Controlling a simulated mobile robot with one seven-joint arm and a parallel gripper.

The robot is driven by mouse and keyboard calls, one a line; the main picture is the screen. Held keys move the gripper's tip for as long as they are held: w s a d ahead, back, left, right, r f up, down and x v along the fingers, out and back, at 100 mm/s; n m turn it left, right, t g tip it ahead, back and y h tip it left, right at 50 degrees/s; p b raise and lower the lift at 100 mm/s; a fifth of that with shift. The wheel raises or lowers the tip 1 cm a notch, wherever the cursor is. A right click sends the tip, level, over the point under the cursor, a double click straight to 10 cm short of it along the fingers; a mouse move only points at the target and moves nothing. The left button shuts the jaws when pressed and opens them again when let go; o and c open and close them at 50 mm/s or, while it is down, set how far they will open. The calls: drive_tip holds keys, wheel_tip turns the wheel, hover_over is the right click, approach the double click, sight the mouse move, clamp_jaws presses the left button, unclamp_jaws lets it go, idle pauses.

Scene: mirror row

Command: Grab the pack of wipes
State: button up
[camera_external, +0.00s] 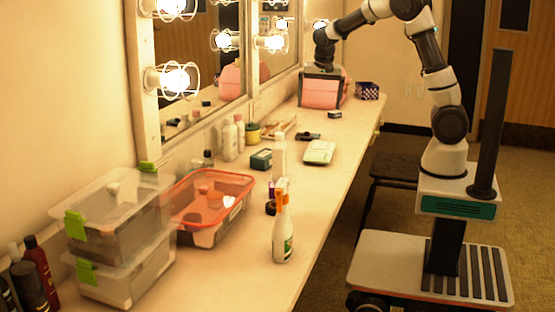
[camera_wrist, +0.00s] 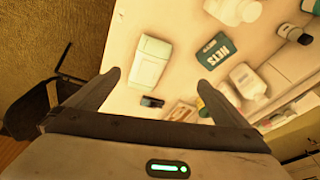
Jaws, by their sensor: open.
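The pack of wipes (camera_external: 319,152) is a pale flat pack with a greenish edge. It lies on the counter, right of the dark green box. In the wrist view the pack (camera_wrist: 149,62) shows beyond and between my fingertips, not touched by them. My gripper (camera_wrist: 158,80) is open, with nothing between its fingers. In the external view my gripper (camera_external: 320,105) points down over the far part of the counter, in front of a pink bag, well beyond the pack.
A dark green box (camera_external: 261,159), white bottles (camera_external: 230,141) and a small dark item (camera_external: 307,136) stand near the pack. A spray bottle (camera_external: 283,235) and clear bins (camera_external: 120,215) are nearer the camera. The counter's right side is mostly clear.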

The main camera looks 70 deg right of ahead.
drive_tip(key=w+d+f+m+g+h+b, duration=0.1)
drive_tip(key=w+d+f+m+h+b, duration=0.15)
drive_tip(key=d+f, duration=0.45)
drive_tip(key=b, duration=0.2)
approach(320, 146)
drive_tip(key=shift+y, duration=0.45)
drive_tip(key=x, duration=0.5)
drive_tip(key=shift+w+d+r, duration=0.1)
drive_tip(key=shift+w+d, duration=0.15)
drive_tip(key=shift+d, duration=0.15)
drive_tip(key=x, duration=0.5)
drive_tip(key=shift+s+d+b, duration=0.2)
drive_tip(key=shift+s+b, duration=0.05)
drive_tip(key=shift+b, duration=0.1)
drive_tip(key=shift+r, duration=0.1)
drive_tip(key=c, duration=1.2)
